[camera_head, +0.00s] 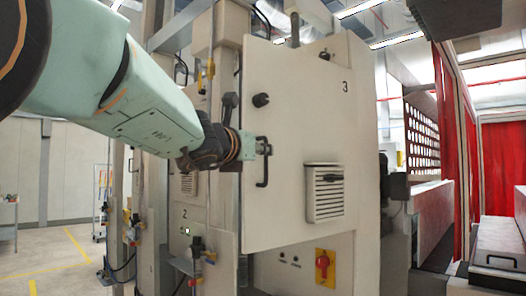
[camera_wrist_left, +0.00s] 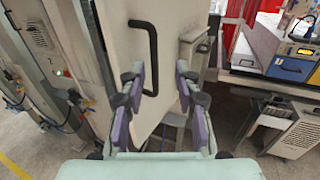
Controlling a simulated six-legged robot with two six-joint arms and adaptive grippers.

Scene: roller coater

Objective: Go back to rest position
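My left gripper (camera_head: 258,147) comes in from the left and is at the handle side of the beige cabinet door (camera_head: 290,215) marked 3. In the left wrist view the gripper (camera_wrist_left: 160,82) has its two purple finger pairs spread apart, with nothing held between them. A black bar handle (camera_wrist_left: 152,45) on the door (camera_wrist_left: 118,40) is just ahead, its lower end close to the left fingers. The handle also shows in the head view (camera_head: 264,172). I cannot tell whether fingers touch it. My right gripper is in neither view.
The door has a louvred vent (camera_head: 325,193); a red-yellow rotary switch (camera_head: 325,267) is below. Valves and pipes (camera_head: 195,255) stand left of the door. Red curtains (camera_head: 502,155) and a grey-white machine bed (camera_head: 490,262) are at the right. Open floor (camera_head: 50,260) is at lower left.

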